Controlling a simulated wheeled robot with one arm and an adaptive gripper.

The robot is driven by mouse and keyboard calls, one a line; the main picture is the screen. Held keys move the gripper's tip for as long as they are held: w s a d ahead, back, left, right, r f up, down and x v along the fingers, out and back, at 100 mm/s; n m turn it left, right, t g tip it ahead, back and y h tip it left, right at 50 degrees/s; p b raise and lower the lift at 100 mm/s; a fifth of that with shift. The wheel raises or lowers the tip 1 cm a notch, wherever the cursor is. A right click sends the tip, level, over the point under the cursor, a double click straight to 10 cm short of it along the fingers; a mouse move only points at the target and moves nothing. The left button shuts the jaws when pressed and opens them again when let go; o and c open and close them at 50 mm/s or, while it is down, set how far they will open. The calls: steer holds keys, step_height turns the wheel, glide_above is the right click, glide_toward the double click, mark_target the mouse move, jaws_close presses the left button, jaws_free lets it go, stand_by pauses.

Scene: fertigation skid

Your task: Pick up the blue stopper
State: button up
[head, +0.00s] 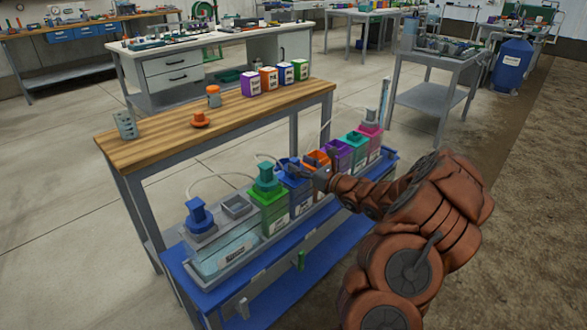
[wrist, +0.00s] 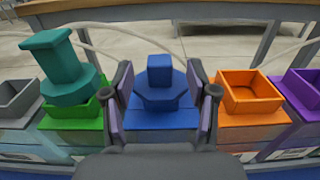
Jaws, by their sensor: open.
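In the wrist view a blue stopper (wrist: 160,85), with a square knob on a wider faceted flange, sits upright on the blue container (wrist: 150,118). My gripper (wrist: 161,100) is open, with one finger on each side of the stopper. Slim gaps seem to show between fingers and flange; I cannot tell whether either finger touches. In the head view my gripper (head: 302,170) is over the blue container (head: 298,198) and mostly hides that stopper. Another blue stopper-shaped piece (head: 197,214) stands on the grey tank at the row's left end.
Left of the blue container is a green container (head: 270,212) holding a teal stopper (wrist: 62,68). Right are an open orange container (wrist: 250,92) and a purple one (wrist: 303,92). Thin pale hoses arc behind the row. A wooden table (head: 165,140) stands behind.

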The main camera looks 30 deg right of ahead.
mark_target(297, 162)
steer(key=shift+x, duration=1.65)
steer(key=shift+c, duration=0.4)
steer(key=c, duration=1)
steer(key=shift+o, duration=0.2)
